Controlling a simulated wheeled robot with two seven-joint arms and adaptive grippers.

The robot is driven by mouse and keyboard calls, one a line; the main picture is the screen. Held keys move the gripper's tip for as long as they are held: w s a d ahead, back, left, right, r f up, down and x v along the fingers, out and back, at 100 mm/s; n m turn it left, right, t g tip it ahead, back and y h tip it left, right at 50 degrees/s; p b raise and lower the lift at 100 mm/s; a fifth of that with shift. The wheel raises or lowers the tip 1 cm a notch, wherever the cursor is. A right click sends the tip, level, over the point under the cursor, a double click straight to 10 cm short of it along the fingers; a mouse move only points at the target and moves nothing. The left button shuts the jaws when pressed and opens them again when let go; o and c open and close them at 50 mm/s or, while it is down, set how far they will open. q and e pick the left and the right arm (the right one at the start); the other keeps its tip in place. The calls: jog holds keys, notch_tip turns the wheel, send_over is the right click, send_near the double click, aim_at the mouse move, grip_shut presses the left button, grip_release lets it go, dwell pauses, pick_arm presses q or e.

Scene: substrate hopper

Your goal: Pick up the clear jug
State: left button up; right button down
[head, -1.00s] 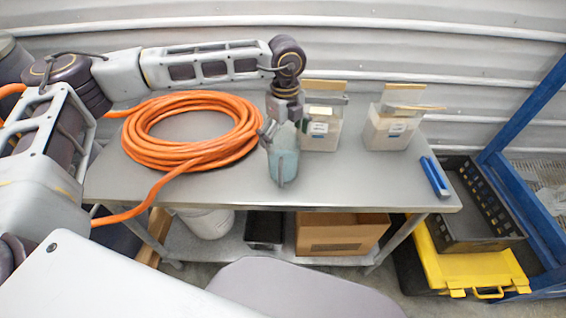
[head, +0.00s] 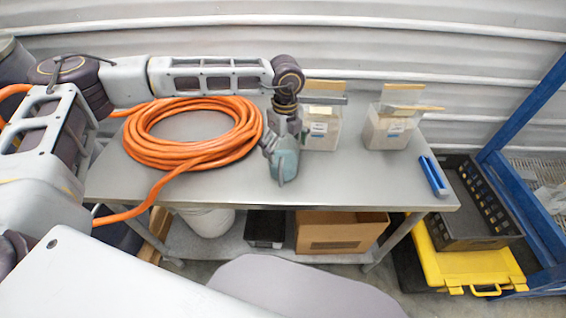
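The clear jug (head: 286,165) has a bluish-green tint and stands near the middle of the metal table's front part, with a narrow upright piece, perhaps its handle, facing me. My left gripper (head: 279,145) points down at the jug's upper part and covers its rim. One finger shows at the jug's left side. The other finger is hard to make out, so I cannot tell whether the gripper is open or shut, or whether it touches the jug. My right gripper is not in view.
On the metal table (head: 350,183) lie an orange hose coil (head: 150,150) at left, two pale containers (head: 322,135) (head: 388,130) behind and right of the jug, and a blue tool (head: 433,177) at right. The table's front right is clear. A black crate (head: 470,235) stands beyond the right edge.

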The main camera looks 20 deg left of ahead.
pick_arm(q)
jog(key=c, duration=0.9)
jog(key=shift+c, duration=0.2)
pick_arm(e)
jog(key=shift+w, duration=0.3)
pick_arm(q)
jog(key=shift+r, duration=0.15)
notch_tip(320, 180, up, 10)
jog(key=b, duration=0.1)
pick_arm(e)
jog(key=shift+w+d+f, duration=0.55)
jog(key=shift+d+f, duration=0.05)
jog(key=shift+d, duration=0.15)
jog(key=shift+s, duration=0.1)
